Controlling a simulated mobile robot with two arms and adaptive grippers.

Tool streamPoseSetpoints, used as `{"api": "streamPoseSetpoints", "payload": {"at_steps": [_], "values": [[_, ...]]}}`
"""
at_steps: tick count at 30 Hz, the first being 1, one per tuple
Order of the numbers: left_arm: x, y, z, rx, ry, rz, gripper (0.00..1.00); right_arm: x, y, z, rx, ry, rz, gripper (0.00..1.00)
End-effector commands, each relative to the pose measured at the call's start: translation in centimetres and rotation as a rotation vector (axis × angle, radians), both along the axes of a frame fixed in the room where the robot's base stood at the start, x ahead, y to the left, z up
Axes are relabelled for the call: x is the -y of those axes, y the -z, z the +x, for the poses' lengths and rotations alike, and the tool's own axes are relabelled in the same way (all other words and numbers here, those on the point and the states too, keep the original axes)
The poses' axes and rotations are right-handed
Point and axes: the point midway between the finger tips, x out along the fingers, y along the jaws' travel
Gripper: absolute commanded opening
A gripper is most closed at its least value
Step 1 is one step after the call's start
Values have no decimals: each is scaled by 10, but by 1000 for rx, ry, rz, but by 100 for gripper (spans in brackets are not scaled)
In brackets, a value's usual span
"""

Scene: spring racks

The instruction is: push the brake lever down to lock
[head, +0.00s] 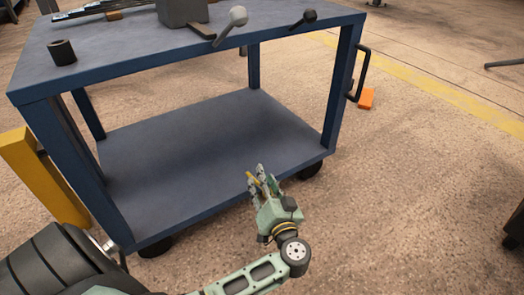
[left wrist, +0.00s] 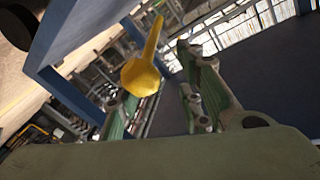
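A yellow lever with a faceted knob (left wrist: 140,76), which looks like the brake lever, shows in the left wrist view, tilted in the picture. In the head view a small yellow part of it (head: 254,177) shows at my left gripper's fingers. My left gripper (head: 258,177) is in front of the blue cart's lower front edge. Its fingers are apart in the left wrist view (left wrist: 160,92), with the yellow lever between or just ahead of them; I cannot tell whether they touch it. The lever's base is hidden. My right gripper is not in view.
The blue cart (head: 200,145) stands on wheels. Its top carries a grey-knobbed lever (head: 236,17), a black-knobbed lever (head: 309,16), a grey block (head: 182,12) and a dark cylinder (head: 62,52).

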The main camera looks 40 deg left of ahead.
Motion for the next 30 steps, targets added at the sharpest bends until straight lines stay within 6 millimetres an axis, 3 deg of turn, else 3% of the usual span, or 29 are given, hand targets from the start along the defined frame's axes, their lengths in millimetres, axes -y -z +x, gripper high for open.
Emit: {"api": "streamPoseSetpoints", "payload": {"at_steps": [2,4,16,30], "values": [[0,2,4,4,-4,3,30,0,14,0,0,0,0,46],[9,-6,-4,-5,-6,0,30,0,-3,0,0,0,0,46],[65,-8,-48,2,-3,0,30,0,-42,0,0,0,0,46],[63,-103,-48,405,85,-36,30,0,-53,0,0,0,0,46]]}}
